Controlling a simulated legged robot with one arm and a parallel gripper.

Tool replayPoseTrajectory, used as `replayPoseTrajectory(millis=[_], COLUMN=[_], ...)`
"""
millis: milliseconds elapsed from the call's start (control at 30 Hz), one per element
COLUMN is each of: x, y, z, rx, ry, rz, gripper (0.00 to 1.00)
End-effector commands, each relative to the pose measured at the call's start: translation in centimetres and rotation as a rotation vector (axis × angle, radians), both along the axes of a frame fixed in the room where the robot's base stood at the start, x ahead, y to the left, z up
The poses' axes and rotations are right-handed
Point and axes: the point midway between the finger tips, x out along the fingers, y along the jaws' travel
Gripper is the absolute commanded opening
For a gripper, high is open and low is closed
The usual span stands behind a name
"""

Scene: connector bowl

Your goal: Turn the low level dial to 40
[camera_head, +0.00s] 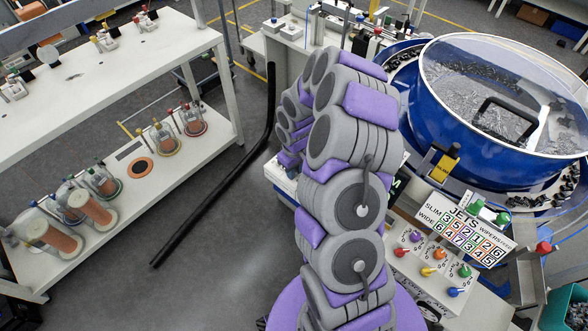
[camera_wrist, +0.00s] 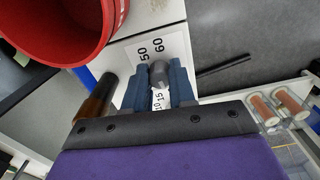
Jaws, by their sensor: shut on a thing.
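In the wrist view, a small dark grey dial knob (camera_wrist: 159,73) sits on a white panel (camera_wrist: 160,32). Black numbers 50 and 60 show beyond it, and 10 and 15 show on the near side between my fingers. My gripper (camera_wrist: 158,78) has its two blue-grey fingers on either side of the knob and is shut on it. The knob's pointer and the number 40 cannot be made out. In the head view my grey and purple arm hides the gripper and the dial.
In the wrist view, a red bucket (camera_wrist: 55,25) stands close at upper left, and a brown-black cylinder (camera_wrist: 95,100) is left of my fingers. In the head view, a blue bowl feeder (camera_head: 455,125) and a panel of coloured knobs (camera_head: 435,265) stand right of my arm.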

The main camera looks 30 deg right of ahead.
Motion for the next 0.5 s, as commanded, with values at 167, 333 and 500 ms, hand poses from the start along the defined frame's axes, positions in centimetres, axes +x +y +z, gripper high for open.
replayPoseTrajectory(millis=[167, 333, 500], x=[0.02, -0.01, 0.03], y=[-0.06, -0.11, -0.11], z=[0.03, 0.04, 0.07], rx=[-0.001, -0.002, -0.003], ry=[0.0, 0.0, -0.002], rz=[-0.027, -0.105, -0.233], gripper=[0.0, 0.0, 0.0])
